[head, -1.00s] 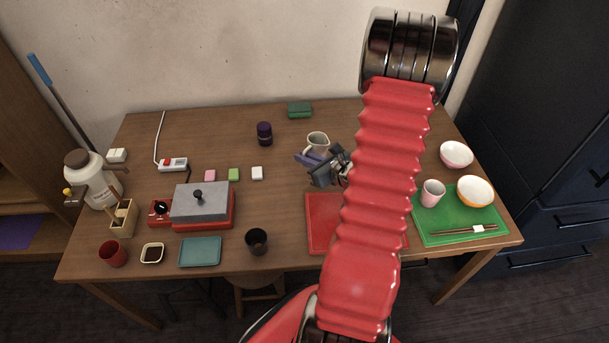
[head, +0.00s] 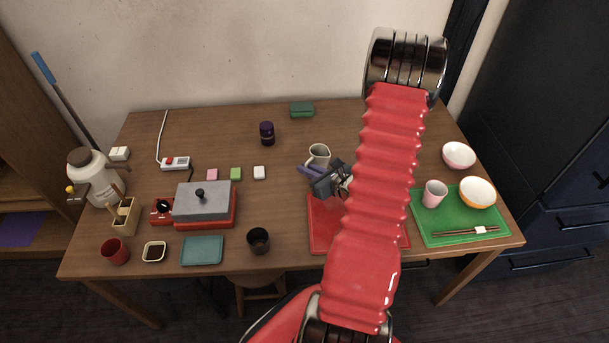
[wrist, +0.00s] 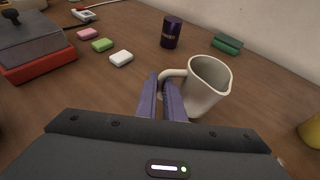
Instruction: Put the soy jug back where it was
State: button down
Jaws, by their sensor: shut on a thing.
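The soy jug, a cream pitcher with a side handle, shows in the head view (head: 320,153) behind the red mat, about mid-table. It also shows in the wrist view (wrist: 209,84), upright or nearly so, with its open mouth up. My gripper (head: 308,170) is at its handle. In the wrist view my gripper's two purple fingers (wrist: 163,84) are shut on the handle. I cannot tell whether the jug's base touches the table.
A dark purple canister (head: 267,133) and a green box (head: 302,109) stand behind. The red mat (head: 325,230) lies in front. A green mat (head: 455,232) at the right bears bowls and a cup. A lidded grill (head: 204,204) stands left. The wood between is mostly clear.

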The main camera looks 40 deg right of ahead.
jog(key=shift+f, duration=1)
jog(key=c, duration=1.9)
grip_release()
jog(key=shift+f, duration=0.1)
jog(key=shift+o, duration=0.2)
jog(key=v, duration=1.2)
